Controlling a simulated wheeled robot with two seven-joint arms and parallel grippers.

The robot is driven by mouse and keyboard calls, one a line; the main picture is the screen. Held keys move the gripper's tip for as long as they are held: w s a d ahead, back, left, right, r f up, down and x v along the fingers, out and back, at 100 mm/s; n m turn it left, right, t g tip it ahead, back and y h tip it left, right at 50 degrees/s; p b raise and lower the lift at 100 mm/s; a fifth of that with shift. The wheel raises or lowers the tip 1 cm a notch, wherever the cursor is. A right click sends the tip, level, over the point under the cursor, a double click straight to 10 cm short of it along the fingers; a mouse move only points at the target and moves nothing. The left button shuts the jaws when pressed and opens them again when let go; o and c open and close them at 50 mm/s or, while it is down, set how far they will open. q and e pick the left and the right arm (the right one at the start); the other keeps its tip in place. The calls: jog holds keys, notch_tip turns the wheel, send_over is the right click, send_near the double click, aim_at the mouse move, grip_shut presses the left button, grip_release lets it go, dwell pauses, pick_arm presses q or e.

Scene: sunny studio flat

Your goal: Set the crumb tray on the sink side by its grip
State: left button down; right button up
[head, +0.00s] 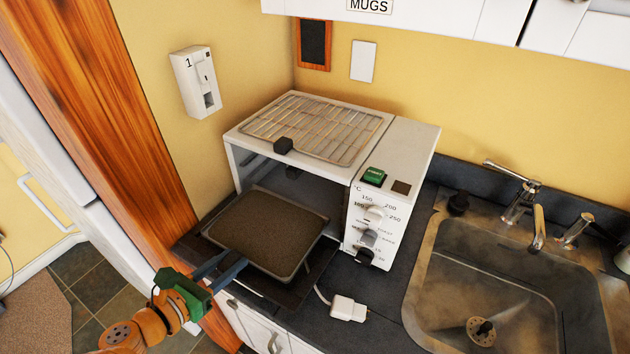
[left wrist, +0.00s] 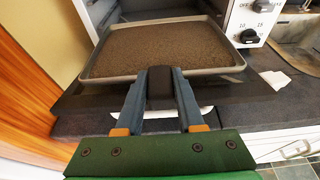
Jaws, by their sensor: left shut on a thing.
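The crumb tray (head: 309,252) is a flat, pale-rimmed pan with a brown, crumb-like surface, in front of the toaster oven's open mouth and above its lowered door. It also shows in the left wrist view (left wrist: 110,76). My left gripper (head: 232,268) is shut on the tray's dark grip (left wrist: 160,88), with one blue-grey finger on each side of it. The steel sink (head: 421,285) is at the right in the head view, with dark counter (head: 385,325) between it and the oven. My right gripper is not in view.
The white toaster oven (head: 415,150) stands against the wall, with a wire rack (head: 310,130) and its black grip on top. Its dark lowered door (head: 312,268) lies under the tray. A white plug (head: 348,308) with a cord lies on the counter. A faucet (head: 538,235) rises behind the sink.

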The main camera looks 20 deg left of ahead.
pick_arm(q)
jog(key=shift+v, duration=1.2)
jog(key=shift+f, duration=0.15)
jog(key=shift+s+r+p, duration=0.15)
jog(key=shift+r+p, duration=0.25)
jog(key=s+r, duration=0.2)
jog(key=s+r+p, duration=0.1)
jog(key=r, duration=0.1)
jog(key=shift+s+a+r, duration=0.1)
jog(key=shift+s, duration=0.25)
